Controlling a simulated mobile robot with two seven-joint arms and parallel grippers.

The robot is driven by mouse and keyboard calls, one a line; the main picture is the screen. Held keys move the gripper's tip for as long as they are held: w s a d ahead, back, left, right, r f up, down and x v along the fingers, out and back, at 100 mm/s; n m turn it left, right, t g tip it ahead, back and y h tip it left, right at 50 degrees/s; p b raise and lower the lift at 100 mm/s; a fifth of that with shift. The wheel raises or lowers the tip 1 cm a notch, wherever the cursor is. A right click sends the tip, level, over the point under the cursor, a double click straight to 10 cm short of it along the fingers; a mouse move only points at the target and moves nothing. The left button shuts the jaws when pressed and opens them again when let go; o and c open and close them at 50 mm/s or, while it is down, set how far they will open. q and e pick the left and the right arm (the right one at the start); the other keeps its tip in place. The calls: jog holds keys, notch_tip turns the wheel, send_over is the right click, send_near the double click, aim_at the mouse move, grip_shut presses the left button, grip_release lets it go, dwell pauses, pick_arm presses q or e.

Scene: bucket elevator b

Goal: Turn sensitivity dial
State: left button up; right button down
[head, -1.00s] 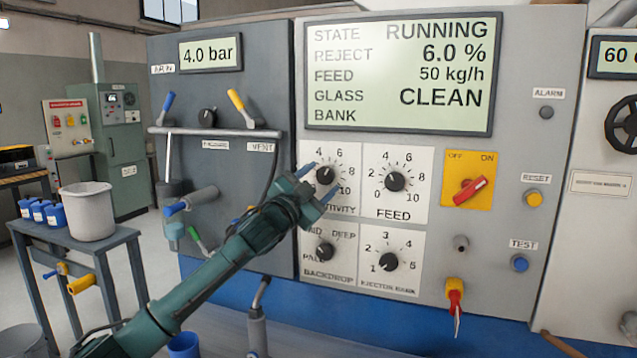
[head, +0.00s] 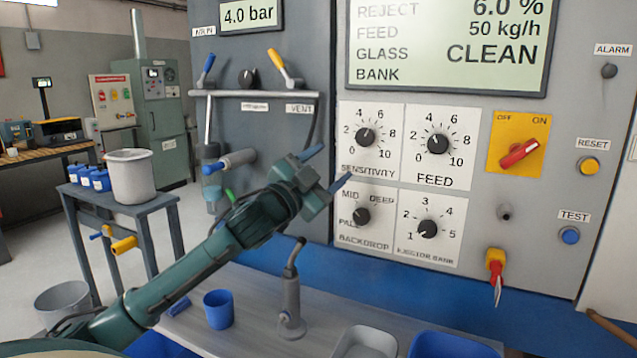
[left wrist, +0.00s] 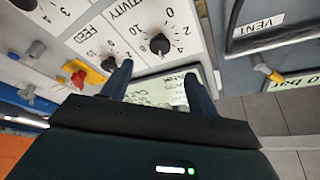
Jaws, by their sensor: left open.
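The sensitivity dial (head: 365,137) is a black knob on a white plate, with a scale from 0 to 10, at the upper left of the dial group. It also shows in the left wrist view (left wrist: 160,44), just beyond the fingertips. My left gripper (head: 328,168) is open and empty, with blue fingers apart. It is left of and below the dial in the head view and does not touch it. The knob's exact setting is too small to read. My right gripper is not in view.
The feed dial (head: 437,144) is right beside it, with the backdrop dial (head: 361,216) and ejector bank dial (head: 427,229) below. A red switch (head: 520,153) is further right. A blue cup (head: 218,309) stands on the bench.

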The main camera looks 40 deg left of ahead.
pick_arm(q)
jog(key=v, duration=0.2)
jog(key=shift+s+f, duration=0.1)
jog(key=shift+s, duration=0.2)
dwell(0.5)
